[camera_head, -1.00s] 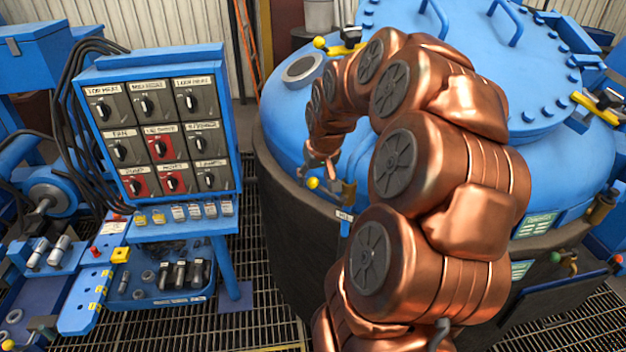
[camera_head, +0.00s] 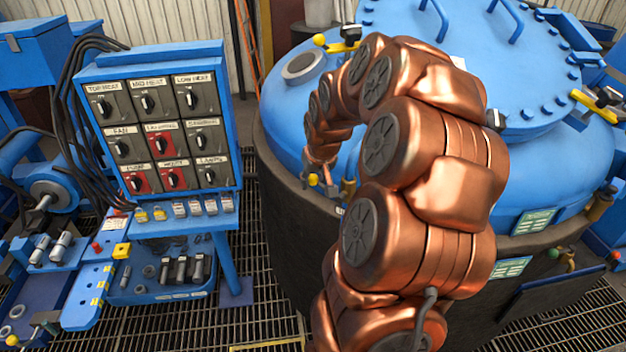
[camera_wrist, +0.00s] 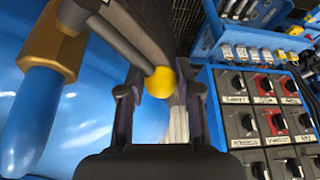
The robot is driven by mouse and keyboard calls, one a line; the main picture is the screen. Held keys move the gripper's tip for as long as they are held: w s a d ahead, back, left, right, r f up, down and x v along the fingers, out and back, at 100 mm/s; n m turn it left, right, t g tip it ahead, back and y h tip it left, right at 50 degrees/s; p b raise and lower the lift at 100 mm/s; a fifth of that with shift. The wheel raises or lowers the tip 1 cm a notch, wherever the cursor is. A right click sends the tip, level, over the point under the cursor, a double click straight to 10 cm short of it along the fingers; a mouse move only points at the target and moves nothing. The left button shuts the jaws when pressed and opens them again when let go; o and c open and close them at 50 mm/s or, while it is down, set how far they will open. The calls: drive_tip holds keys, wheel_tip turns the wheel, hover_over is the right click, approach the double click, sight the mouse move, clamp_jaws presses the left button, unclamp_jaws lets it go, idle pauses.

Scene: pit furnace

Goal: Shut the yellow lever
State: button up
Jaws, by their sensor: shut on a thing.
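The yellow lever shows as a yellow ball knob (camera_wrist: 159,82) on a grey rod in the wrist view. The rod comes in from the upper left, beside a brass fitting with a blue handle (camera_wrist: 30,120). My gripper (camera_wrist: 160,94) has one finger on each side of the knob and is shut on it. In the head view the knob (camera_head: 312,180) shows small at the near left side of the furnace, at my gripper (camera_head: 322,178). My arm hides part of the furnace there, and the lever's rod is hard to make out.
The blue furnace lid (camera_head: 530,90) fills the right side. Other yellow-handled clamps sit at its back left (camera_head: 335,45) and right (camera_head: 595,102). A switch panel (camera_head: 158,125) stands to the left, above a tool shelf (camera_head: 165,280). Grating floor lies between panel and furnace.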

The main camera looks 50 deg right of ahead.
clamp_jaws()
drive_tip(key=f+g+b, duration=0.1)
drive_tip(key=f+b, duration=0.1)
drive_tip(key=shift+w+g+b, duration=0.25)
drive_tip(key=shift+g+b, duration=0.05)
drive_tip(key=shift+g, duration=0.1)
drive_tip(key=shift+a+f+g+h+b, duration=0.1)
drive_tip(key=shift+f+g+h+b, duration=0.35)
drive_tip(key=shift+g+b, duration=0.5)
drive_tip(key=o, duration=0.7)
unclamp_jaws()
drive_tip(key=shift+c, duration=0.2)
drive_tip(key=shift+r, duration=0.1)
